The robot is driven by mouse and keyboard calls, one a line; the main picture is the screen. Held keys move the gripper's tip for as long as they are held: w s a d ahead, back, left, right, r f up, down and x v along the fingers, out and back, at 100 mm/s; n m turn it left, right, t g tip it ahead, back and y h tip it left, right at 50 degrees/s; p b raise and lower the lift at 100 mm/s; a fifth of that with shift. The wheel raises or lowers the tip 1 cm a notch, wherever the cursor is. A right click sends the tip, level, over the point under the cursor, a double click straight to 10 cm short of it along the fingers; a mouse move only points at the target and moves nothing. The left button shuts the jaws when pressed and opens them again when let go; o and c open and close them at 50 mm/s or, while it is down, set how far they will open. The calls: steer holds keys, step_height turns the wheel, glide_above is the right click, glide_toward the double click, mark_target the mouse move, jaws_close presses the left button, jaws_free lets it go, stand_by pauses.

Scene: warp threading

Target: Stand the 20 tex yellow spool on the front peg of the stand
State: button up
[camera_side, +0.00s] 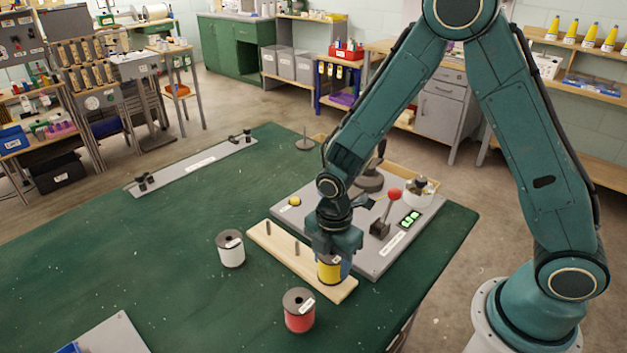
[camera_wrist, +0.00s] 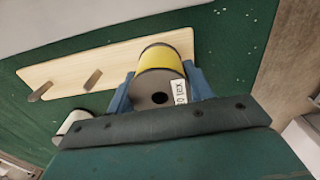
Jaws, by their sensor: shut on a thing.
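The yellow spool (camera_side: 328,273) is upright at the front end of the pale wooden stand (camera_side: 283,257) in the side view. In the wrist view its yellow winding (camera_wrist: 170,57), dark flange and a label reading TEX show. My gripper (camera_side: 334,268) is shut on the spool, with a blue finger on each side of it in the wrist view (camera_wrist: 160,90). Two bare pegs of the stand show: a back peg (camera_side: 268,229) and a middle peg (camera_side: 297,248). The front peg is hidden by the spool and gripper. I cannot tell whether the spool's base touches the wood.
A white spool (camera_side: 231,250) stands left of the wooden stand, and a red spool (camera_side: 299,314) stands near its front end. A grey panel (camera_side: 385,262) with a red-knobbed lever (camera_side: 392,195) lies close behind the gripper.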

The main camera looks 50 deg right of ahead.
steer(key=shift+f, duration=0.45)
stand_by(0.4)
steer(key=o, duration=1.1)
steer(key=shift+r, duration=0.15)
step_height(320, 180, up, 14)
steer(key=shift+f, duration=0.25)
steer(key=shift+r, duration=0.1)
